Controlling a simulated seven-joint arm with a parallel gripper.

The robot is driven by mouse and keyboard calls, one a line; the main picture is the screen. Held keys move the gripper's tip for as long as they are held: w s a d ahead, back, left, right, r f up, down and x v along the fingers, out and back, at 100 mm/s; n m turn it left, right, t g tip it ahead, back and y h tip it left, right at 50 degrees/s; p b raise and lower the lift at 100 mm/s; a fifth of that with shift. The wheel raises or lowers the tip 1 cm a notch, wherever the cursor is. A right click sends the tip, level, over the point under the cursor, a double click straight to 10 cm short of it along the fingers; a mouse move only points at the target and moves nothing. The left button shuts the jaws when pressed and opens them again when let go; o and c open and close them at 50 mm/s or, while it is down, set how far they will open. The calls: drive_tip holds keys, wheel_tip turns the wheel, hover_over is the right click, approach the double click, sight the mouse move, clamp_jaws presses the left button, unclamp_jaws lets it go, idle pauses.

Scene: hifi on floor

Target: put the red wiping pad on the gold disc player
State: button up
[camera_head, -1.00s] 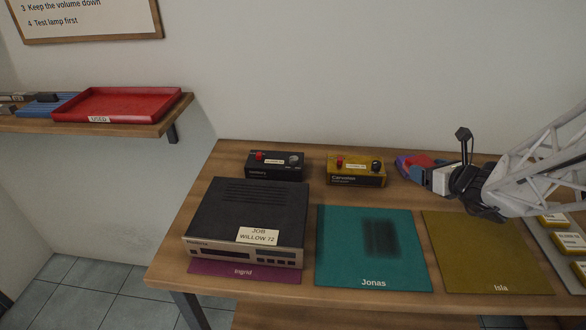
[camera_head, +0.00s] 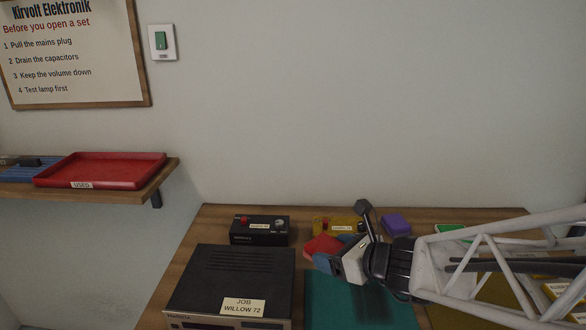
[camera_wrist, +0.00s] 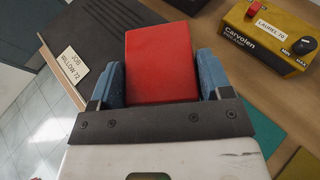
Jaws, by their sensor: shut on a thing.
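My gripper (camera_head: 334,254) is shut on the red wiping pad (camera_head: 321,244). In the wrist view the pad (camera_wrist: 160,65) sits between the two blue fingers (camera_wrist: 160,85), clear of the bench as far as I can tell. A gold box (camera_head: 345,224) with a red switch and a black knob stands at the back of the bench, partly hidden by my gripper. In the wrist view the gold box (camera_wrist: 265,38) reads Carvolen; it looks like a small control unit. I see no disc player that is clearly gold. A black player (camera_head: 230,278) labelled JOB WILLOW 72 stands at left.
A small black box (camera_head: 260,230) with a red switch stands behind the black player. A teal mat (camera_head: 350,308) lies right of the player. A purple block (camera_head: 396,224) is at the back. A red tray (camera_head: 100,170) sits on the left shelf.

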drive_tip(key=s+a+n+g+y, duration=0.2)
drive_tip(key=s+a+n+g, duration=0.2)
drive_tip(key=s+a, duration=0.7)
drive_tip(key=shift+s, duration=1.5)
hover_over(243, 279)
drive_tip(key=shift+f, duration=0.7)
drive_tip(key=shift+f, duration=0.1)
drive_tip(key=shift+f, duration=1.65)
drive_tip(key=shift+f, duration=0.15)
drive_tip(key=o, duration=0.9)
